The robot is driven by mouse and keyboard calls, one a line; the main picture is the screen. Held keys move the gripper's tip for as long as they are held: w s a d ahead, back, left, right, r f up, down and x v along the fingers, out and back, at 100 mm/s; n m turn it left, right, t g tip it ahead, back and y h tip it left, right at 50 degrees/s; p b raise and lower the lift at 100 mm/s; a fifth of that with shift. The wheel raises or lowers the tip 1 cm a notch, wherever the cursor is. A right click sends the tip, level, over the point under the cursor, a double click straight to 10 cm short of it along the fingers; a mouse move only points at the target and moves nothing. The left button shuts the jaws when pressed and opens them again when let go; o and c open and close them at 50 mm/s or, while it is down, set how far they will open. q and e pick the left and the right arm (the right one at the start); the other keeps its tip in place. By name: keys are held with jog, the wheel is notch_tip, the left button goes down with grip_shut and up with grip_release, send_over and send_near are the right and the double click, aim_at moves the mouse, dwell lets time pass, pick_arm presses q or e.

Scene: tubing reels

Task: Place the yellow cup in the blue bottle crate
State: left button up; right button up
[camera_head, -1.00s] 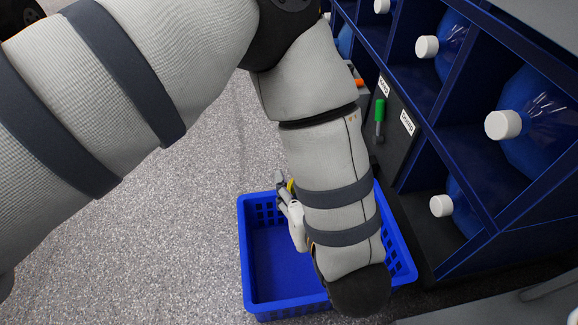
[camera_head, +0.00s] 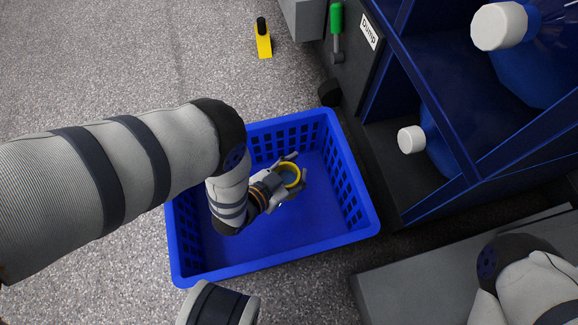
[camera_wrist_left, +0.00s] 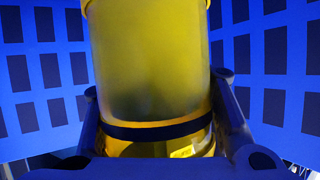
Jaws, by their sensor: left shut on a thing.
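The yellow cup (camera_head: 291,169) is between the fingers of my left gripper (camera_head: 290,176), which is shut on it. In the head view its round rim faces up toward the camera. The cup fills the middle of the left wrist view (camera_wrist_left: 150,65), with a finger on each side and crate walls behind. The blue bottle crate (camera_head: 275,258) stands on the floor, and the gripper and cup are inside its outline. I cannot tell whether the cup touches the crate floor. My right gripper is not in view.
A dark blue rack (camera_head: 455,75) with blue bottles stands close along the crate's right side. A small yellow object with a black top (camera_head: 263,40) is on the floor behind the crate. A grey platform (camera_head: 430,285) lies at the lower right. The speckled floor at upper left is clear.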

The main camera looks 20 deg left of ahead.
aim_at(292, 180)
pick_arm(q)
notch_tip(292, 180, down, 5)
jog(key=b, duration=0.3)
jog(key=shift+f, duration=0.2)
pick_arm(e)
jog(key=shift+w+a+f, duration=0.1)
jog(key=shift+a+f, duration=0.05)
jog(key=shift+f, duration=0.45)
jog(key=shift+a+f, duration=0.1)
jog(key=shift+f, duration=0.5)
pick_arm(q)
jog(key=o, duration=1.4)
jog(key=p+v, duration=0.4)
jog(key=v, duration=0.3)
jog(key=shift+a+r, duration=0.1)
jog(key=shift+r, duration=0.1)
jog(key=shift+s, duration=0.15)
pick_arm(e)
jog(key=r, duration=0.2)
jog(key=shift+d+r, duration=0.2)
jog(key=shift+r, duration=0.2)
